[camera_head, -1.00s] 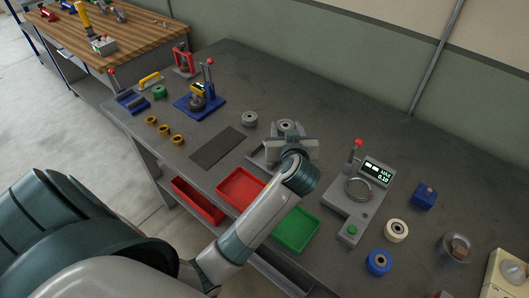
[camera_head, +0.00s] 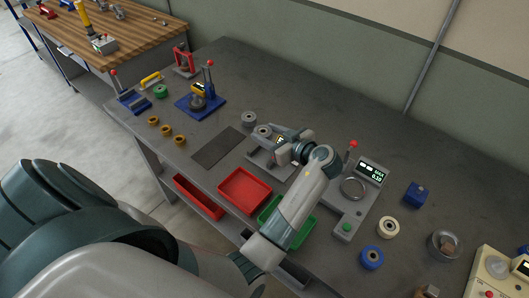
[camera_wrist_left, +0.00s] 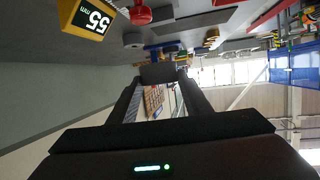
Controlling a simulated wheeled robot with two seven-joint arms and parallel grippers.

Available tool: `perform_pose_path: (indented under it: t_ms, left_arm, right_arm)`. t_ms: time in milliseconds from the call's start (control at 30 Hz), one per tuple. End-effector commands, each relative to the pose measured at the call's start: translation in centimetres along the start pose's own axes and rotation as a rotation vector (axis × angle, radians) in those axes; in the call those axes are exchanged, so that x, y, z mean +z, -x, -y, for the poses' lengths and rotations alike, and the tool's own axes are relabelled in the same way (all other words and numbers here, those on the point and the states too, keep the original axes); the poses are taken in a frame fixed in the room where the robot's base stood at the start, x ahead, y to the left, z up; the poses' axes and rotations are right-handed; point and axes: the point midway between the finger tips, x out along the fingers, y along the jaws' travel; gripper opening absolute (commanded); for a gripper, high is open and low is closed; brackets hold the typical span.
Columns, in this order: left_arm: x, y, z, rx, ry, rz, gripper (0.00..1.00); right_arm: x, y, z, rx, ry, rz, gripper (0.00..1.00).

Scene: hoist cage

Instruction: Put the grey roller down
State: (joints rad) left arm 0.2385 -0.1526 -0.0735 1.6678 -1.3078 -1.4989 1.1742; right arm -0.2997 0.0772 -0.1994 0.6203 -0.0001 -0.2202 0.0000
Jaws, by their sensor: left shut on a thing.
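In the head view my left gripper (camera_head: 273,134) reaches in over the bench, its fingers pointing left. It is shut on a grey roller (camera_head: 263,132), which shows at the fingertips. In the left wrist view the dark end of the held roller (camera_wrist_left: 158,72) sits between the tips of the left gripper (camera_wrist_left: 160,82). The roller is near a grey fixture (camera_head: 257,158); the gripper hides part of that fixture, and I cannot tell if the roller touches it. Another grey roller (camera_head: 249,119) stands on the bench just to the left. My right gripper is out of view.
A dark mat (camera_head: 217,147) lies to the left. Red (camera_head: 245,190) and green (camera_head: 266,213) trays are at the front edge. A gauge with a display (camera_head: 370,171) stands right; a blue press (camera_head: 200,104) stands left. The bench behind is clear.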

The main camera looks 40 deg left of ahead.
Motion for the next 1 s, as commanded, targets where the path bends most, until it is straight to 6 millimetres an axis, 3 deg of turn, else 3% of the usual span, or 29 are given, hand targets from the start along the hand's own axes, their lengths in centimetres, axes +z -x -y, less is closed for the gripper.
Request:
perform_pose_path:
  t_ms: [300, 767, 1000]
  left_arm:
    - [4.0, -1.5, 0.0, 0.000, -0.002, -0.001, 0.08]
    - [4.6, -1.7, 0.0, 0.000, -0.001, -0.001, 0.08]
    - [7.5, -2.8, 0.0, 0.001, -0.003, -0.001, 0.08]
  right_arm:
    - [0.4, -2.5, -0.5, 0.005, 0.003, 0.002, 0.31]
    - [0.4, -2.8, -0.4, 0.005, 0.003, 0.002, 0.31]
    - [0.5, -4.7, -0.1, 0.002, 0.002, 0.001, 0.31]
